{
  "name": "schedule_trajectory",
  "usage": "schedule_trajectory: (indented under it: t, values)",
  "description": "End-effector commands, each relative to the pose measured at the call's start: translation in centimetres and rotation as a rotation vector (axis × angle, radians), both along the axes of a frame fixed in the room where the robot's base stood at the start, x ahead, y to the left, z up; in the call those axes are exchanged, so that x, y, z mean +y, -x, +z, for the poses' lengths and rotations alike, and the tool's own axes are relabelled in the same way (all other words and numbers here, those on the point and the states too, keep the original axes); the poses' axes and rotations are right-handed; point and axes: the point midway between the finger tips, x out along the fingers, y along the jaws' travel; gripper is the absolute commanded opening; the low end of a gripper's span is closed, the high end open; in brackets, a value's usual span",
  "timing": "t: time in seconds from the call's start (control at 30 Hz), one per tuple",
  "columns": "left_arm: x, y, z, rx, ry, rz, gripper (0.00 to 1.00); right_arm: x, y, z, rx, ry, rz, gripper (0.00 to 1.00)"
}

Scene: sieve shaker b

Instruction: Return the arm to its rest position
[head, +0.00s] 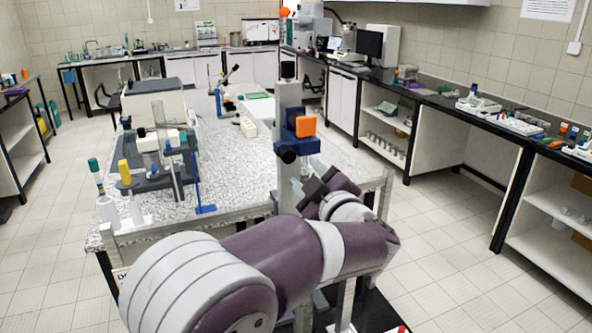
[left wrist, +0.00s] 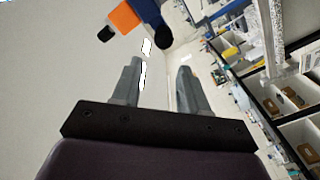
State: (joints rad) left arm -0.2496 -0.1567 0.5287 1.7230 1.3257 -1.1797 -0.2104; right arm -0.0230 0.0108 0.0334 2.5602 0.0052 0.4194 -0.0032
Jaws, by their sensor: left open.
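My left arm comes in from the lower left of the head view and reaches to the table's near right corner. My left gripper (head: 316,188) is at its end, partly hidden by the wrist. In the left wrist view its two grey fingers (left wrist: 160,85) are apart with nothing between them. The gripper is just in front of a grey upright stand with a blue and orange head (head: 306,126). The same orange and blue part (left wrist: 130,15) shows at the top of the left wrist view, beyond the fingertips. My right gripper does not show.
The speckled table (head: 240,170) carries a grey-topped device (head: 158,103), a blue stand and pipettes at its left. A long counter (head: 470,118) with shelves runs along the right. The tiled floor (head: 440,230) between table and counter is clear.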

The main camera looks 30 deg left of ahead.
Motion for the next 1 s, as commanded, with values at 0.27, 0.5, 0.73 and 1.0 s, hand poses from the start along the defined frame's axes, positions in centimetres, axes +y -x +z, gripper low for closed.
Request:
schedule_trajectory:
  t: [0.27,0.5,0.73,1.0]
  values:
    - [-1.9,1.6,0.0,0.002,0.0,0.0,0.43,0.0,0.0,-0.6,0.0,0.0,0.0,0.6]
    - [-1.9,1.5,0.0,0.001,0.0,0.001,0.43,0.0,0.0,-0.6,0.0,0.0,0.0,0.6]
    - [-2.6,0.7,-0.5,0.006,0.025,-0.055,0.43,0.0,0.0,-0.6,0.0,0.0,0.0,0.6]
    - [-16.0,0.6,-15.2,0.638,-0.065,-0.988,0.43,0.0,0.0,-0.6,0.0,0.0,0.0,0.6]
